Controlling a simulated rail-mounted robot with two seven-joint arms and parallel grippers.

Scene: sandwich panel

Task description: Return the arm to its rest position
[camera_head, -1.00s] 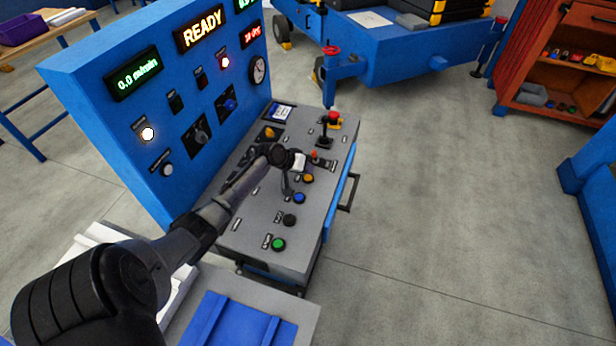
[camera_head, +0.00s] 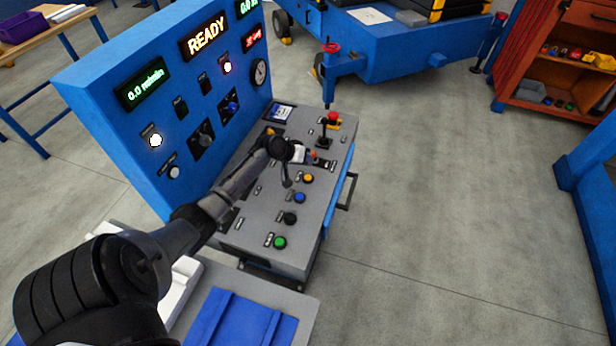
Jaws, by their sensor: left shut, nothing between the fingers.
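My left arm reaches in from the lower left over the sloped grey desk (camera_head: 262,232) of the blue control panel (camera_head: 120,100). My left gripper (camera_head: 287,183) is at its end, above the middle of the desk, beside the orange button (camera_head: 308,178) and the blue button (camera_head: 299,197). Its fingers are small and dark and are shut with nothing between them. Part of the desk is hidden under the arm. The display reads READY (camera_head: 204,39). My right gripper is not in view.
A green button (camera_head: 279,242), a black button (camera_head: 290,218) and a red mushroom button (camera_head: 333,118) stand on the desk. A blue machine (camera_head: 400,45) is behind. An orange shelf (camera_head: 555,75) is at the right. The floor (camera_head: 440,200) to the right is clear.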

